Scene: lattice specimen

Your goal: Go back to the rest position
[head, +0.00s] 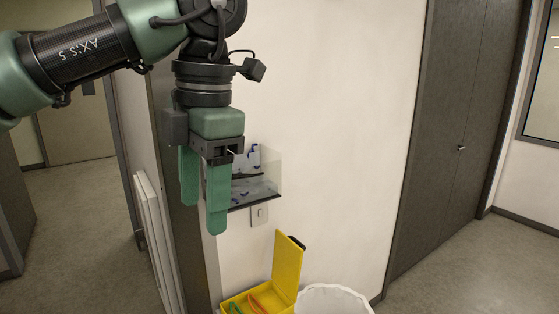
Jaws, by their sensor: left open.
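My left gripper (203,203) hangs from the arm that comes in at the upper left. Its two green fingers point down and stand apart, with nothing visible between them. It is in the air in front of a small clear wall box, and the fingers partly cover that box. My right gripper is not in the head view.
The clear wall box (262,178) has a dark shelf and small blue items. A switch (259,214) sits below it. A yellow bin (288,268) with its lid up and a white-lined bin (333,298) stand below. Dark double doors (455,120) are right; floor is open on both sides.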

